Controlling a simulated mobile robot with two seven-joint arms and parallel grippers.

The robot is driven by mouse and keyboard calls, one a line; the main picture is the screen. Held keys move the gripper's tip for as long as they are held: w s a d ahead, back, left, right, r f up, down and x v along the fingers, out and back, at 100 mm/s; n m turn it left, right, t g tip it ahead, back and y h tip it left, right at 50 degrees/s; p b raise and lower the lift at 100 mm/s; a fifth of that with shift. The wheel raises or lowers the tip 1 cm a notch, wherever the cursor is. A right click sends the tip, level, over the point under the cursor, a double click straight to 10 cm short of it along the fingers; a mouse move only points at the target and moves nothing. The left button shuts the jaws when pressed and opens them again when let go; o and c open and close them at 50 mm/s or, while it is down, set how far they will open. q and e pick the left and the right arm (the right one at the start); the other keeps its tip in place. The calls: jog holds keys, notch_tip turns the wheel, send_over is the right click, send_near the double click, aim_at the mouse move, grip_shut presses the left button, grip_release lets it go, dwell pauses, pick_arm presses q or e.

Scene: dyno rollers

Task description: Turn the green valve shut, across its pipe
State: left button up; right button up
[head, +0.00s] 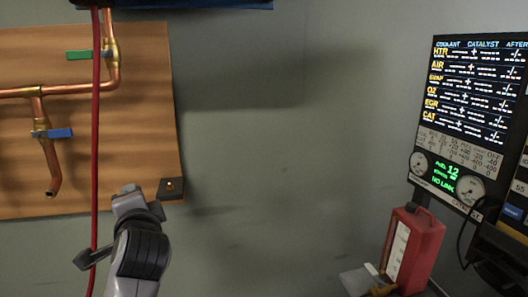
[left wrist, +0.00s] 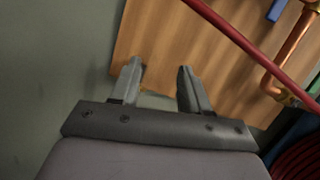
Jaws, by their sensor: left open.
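The green valve handle (head: 84,55) is at the upper left of the head view, on a brass valve body in a vertical copper pipe (head: 113,72). The handle lies roughly level, across that pipe, and a red hose hides part of it. My left gripper (head: 128,194) is below and right of the valve, well apart from it. In the left wrist view its two fingers (left wrist: 159,72) are spread over the lower part of the wooden board, with nothing held. My right gripper is not in view.
The red hose (head: 96,150) hangs in front of the wooden board (head: 140,110). A second valve with a blue handle (head: 60,133) sits lower on the board. A dark block (head: 171,188) is at the board's corner. A red can (head: 412,250) and display panel (head: 470,110) stand at the right.

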pick_arm(q)
jog(key=s+d+f+n+g+h, duration=0.1)
jog(key=s+d+f+h, duration=0.2)
jog(key=f, duration=0.9)
jog(key=s+f+g+h, duration=0.1)
jog(key=s+f+h, duration=0.3)
jog(key=f, duration=0.7)
jog(key=s+d+f+n+g+h, duration=0.1)
jog(key=s+f+n, duration=0.2)
jog(key=s+f, duration=0.4)
jog(key=s+d+f+n+h, duration=0.1)
jog(key=s+f+n, duration=0.3)
jog(key=s, duration=0.9)
notch_tip(320, 180, down, 4)
jog(key=shift+r+g+h, duration=0.25)
jog(key=shift+g+h, duration=0.15)
jog(key=shift+h, duration=0.2)
jog(key=shift+a, duration=0.1)
